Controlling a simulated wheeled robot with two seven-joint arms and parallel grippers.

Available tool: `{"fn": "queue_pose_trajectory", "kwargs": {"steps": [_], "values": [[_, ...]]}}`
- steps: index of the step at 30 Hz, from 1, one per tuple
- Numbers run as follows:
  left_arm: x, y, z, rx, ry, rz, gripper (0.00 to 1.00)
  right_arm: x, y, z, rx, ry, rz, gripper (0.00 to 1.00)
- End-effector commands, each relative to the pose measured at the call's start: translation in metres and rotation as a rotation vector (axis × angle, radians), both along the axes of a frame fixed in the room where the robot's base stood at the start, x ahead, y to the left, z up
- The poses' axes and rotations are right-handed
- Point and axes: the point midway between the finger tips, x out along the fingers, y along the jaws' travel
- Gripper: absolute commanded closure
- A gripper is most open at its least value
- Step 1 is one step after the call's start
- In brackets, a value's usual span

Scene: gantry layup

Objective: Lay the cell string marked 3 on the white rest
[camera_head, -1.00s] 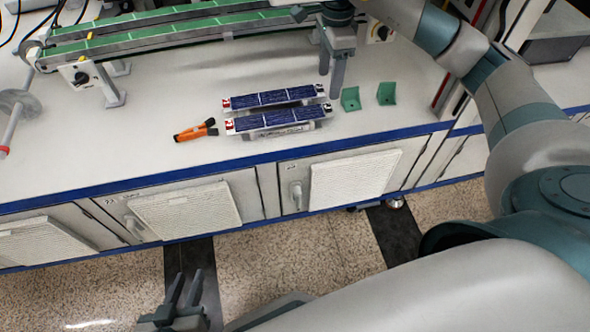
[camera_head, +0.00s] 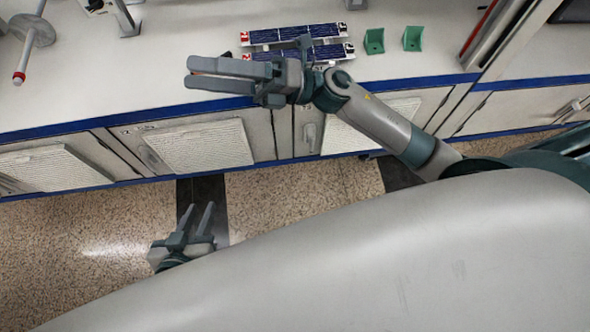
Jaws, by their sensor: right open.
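Two dark blue cell strings lie side by side on the white bench, the back one (camera_head: 295,34) and the front one (camera_head: 325,53). Each has a small red-marked left end; I cannot read the marks surely. Pale supports show under them; I cannot tell whether either is the white rest. My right gripper (camera_head: 189,73) is open and empty, fingers pointing left, in front of and left of the strings in the picture. Its wrist covers part of the front string. My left gripper (camera_head: 199,208) is open and empty, low over the floor in front of the bench.
Two green brackets, (camera_head: 374,41) and (camera_head: 412,38), stand right of the strings. A grey post with a red tip (camera_head: 28,52) is at the far left. The bench has a blue front edge (camera_head: 100,122).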

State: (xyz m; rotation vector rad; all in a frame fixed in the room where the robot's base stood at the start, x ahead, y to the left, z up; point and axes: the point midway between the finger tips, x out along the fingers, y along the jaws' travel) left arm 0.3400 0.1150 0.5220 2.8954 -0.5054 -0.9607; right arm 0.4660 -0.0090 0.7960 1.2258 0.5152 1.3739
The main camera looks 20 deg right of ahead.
Motion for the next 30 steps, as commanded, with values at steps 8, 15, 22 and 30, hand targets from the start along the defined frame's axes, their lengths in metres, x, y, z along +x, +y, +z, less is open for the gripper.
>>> {"fn": "queue_pose_trajectory", "kwargs": {"steps": [8, 15, 22, 30], "values": [[0.000, 0.000, 0.000, 0.000, 0.001, 0.000, 0.73, 0.029, -0.059, -0.037, 0.487, 0.716, -0.298, 0.40], [0.000, 0.000, 0.000, 0.000, 0.001, 0.000, 0.73, -0.002, -0.106, -0.153, 0.803, 1.389, -0.536, 0.40], [0.000, 0.000, 0.000, 0.001, 0.001, 0.001, 0.73, -0.085, -0.112, -0.247, 0.974, 1.923, -0.695, 0.40], [0.000, 0.000, 0.000, 0.001, 0.001, 0.001, 0.73, -0.127, -0.107, -0.274, 1.020, 2.128, -0.748, 0.40]]}}
